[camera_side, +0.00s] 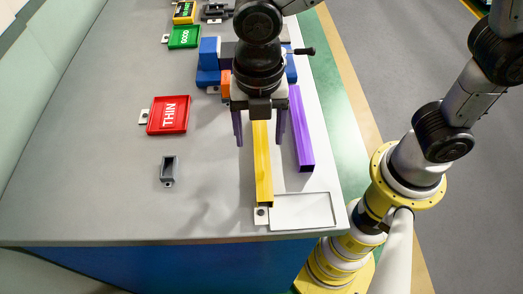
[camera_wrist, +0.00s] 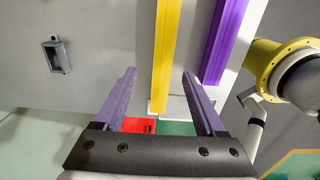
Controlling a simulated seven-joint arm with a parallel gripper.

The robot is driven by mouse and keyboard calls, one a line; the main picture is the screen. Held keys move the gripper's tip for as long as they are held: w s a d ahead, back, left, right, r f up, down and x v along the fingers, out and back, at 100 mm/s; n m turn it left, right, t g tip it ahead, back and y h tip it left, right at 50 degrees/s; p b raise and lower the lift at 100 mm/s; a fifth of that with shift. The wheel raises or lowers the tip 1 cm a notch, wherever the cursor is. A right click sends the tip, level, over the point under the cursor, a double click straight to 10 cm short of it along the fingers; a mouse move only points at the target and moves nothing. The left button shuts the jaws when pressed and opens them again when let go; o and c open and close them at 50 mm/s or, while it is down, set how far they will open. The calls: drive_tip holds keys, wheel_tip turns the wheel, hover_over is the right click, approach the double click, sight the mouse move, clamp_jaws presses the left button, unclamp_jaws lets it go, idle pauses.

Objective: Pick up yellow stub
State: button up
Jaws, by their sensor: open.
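A long yellow bar (camera_side: 263,170), the only yellow profile I see, lies on the grey table with its near end by a white-framed rectangle. Its far part is hidden under my gripper in the side view. My gripper (camera_side: 260,142) is open and empty above the bar, its purple-grey fingers on either side of it. I cannot tell the exact height of the fingertips above the table.
A purple bar (camera_side: 303,135) lies close to the right of the yellow one. A blue vise (camera_side: 208,62) with a black handle stands behind. To the left are a red THIN tray (camera_side: 168,115), a green GOOD tray (camera_side: 184,37) and a small grey holder (camera_side: 168,169). The left front table is clear.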

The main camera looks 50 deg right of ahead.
sight(261, 153)
drive_tip(key=shift+s+d+f, duration=0.1)
drive_tip(key=shift+f, duration=1.35)
drive_tip(key=shift+s+d+f, duration=0.1)
drive_tip(key=shift+f, duration=1.35)
drive_tip(key=shift+w, duration=0.1)
clamp_jaws()
